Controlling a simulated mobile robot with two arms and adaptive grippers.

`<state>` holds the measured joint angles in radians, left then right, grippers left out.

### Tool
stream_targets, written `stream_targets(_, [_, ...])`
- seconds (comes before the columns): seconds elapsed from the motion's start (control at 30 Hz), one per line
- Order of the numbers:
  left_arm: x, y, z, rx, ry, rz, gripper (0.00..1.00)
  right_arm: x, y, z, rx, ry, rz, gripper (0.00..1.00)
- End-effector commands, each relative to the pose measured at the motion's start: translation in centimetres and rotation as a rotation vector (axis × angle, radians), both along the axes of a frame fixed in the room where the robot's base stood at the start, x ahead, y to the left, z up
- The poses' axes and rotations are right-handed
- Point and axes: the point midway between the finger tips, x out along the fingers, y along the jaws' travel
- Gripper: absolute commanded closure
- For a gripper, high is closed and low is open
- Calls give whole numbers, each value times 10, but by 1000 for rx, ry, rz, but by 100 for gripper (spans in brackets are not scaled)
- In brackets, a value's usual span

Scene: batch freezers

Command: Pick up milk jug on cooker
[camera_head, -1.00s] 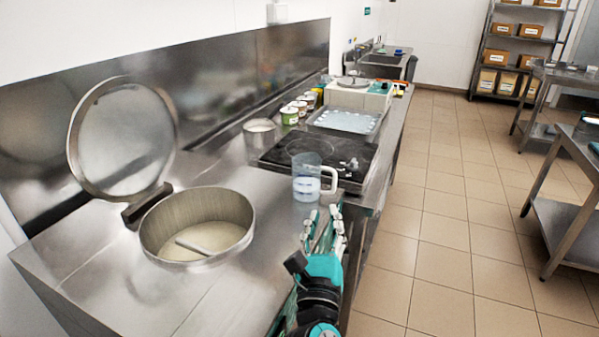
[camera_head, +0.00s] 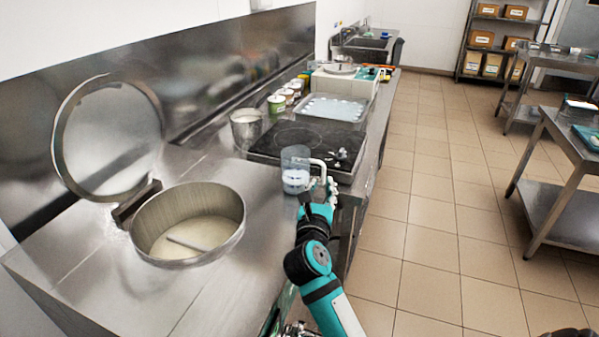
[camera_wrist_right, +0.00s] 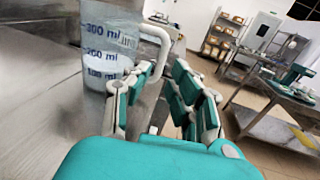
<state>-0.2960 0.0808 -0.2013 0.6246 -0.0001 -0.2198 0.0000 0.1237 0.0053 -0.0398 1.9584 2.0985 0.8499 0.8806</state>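The milk jug (camera_head: 295,172) is a clear measuring jug with white liquid low inside. It stands upright at the near edge of the black cooktop, its pale handle (camera_head: 320,168) on the right. In the right wrist view the jug (camera_wrist_right: 105,65) shows blue millilitre marks, and the handle (camera_wrist_right: 160,42) reaches toward the finger gap. My right gripper (camera_head: 326,190) is at the handle side, close to the jug. In the wrist view its fingers (camera_wrist_right: 158,100) are apart, with nothing clamped between them; contact with the handle cannot be told. My left gripper is not clearly in view.
The black cooktop (camera_head: 290,140) lies behind the jug, with a metal pot (camera_head: 246,128) to its left. An open round vat (camera_head: 190,252) with a raised lid is at the left. A tiled floor (camera_head: 430,230) lies free on the right, before steel tables (camera_head: 560,130).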

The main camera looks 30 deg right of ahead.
Motion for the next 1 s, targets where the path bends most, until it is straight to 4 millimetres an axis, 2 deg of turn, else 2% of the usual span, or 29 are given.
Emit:
stream_targets(0.3, [-1,-1,8,-1,1,0,100,37,-29,1,-4,1,0,78])
stream_targets(0.63, [-6,0,8,0,9,1,100,44,-35,0,0,0,0,78])
stream_targets(0.67, [-6,0,8,0,9,1,100,44,-35,0,0,0,0,79])
stream_targets(0.83, [-7,0,8,0,10,2,100,44,-34,0,-1,1,0,100])
stream_targets(1.0, [-6,0,8,0,10,2,100,43,-34,0,-1,1,0,100])
